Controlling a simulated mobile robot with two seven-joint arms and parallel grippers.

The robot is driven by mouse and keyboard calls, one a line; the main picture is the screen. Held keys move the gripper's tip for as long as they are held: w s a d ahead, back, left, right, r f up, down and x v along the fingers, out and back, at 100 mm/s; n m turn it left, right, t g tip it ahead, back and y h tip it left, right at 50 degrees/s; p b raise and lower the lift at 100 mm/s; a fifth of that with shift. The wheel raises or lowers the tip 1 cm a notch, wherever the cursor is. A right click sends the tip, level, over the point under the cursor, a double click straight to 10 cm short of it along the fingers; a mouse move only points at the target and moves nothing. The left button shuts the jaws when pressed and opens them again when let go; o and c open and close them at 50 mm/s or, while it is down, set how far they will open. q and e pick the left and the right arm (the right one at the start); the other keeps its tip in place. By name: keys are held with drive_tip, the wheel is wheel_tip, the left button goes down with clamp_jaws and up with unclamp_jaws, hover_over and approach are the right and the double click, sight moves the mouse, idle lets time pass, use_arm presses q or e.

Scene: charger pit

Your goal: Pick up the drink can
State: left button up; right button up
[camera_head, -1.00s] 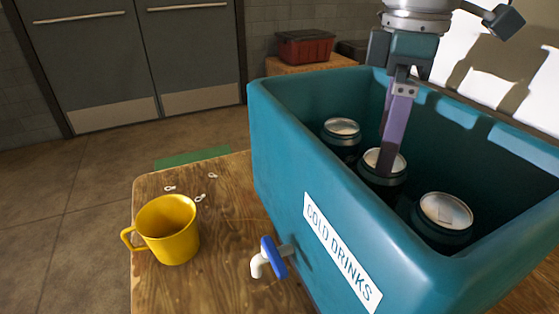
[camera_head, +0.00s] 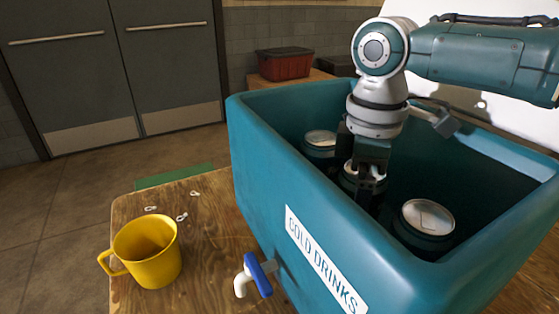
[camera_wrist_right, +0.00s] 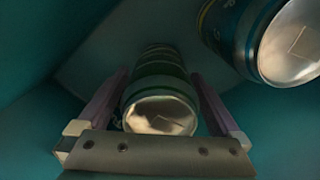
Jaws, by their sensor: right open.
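Three drink cans with silver tops stand upright in the teal cooler (camera_head: 262,165). The middle can (camera_head: 349,184) is mostly hidden behind my right gripper (camera_head: 362,190), which reaches down into the cooler from above. In the right wrist view the gripper (camera_wrist_right: 158,105) is open, with one purple finger on each side of the green middle can (camera_wrist_right: 160,80). I cannot tell whether the fingers touch it. Another can (camera_head: 320,142) stands further back, and a third (camera_head: 427,218) stands nearer the front right. One neighbouring can shows at the upper right of the right wrist view (camera_wrist_right: 265,40).
The cooler's walls surround the gripper closely. A yellow mug (camera_head: 148,252) and several small pull tabs (camera_head: 181,217) lie on the wooden table (camera_head: 205,280). A white tap with a blue handle (camera_head: 256,274) sticks out of the cooler front. A red box (camera_head: 283,64) stands behind.

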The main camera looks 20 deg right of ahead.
drive_tip(key=shift+c, duration=0.4)
clamp_jaws()
drive_tip(key=shift+r, duration=0.1)
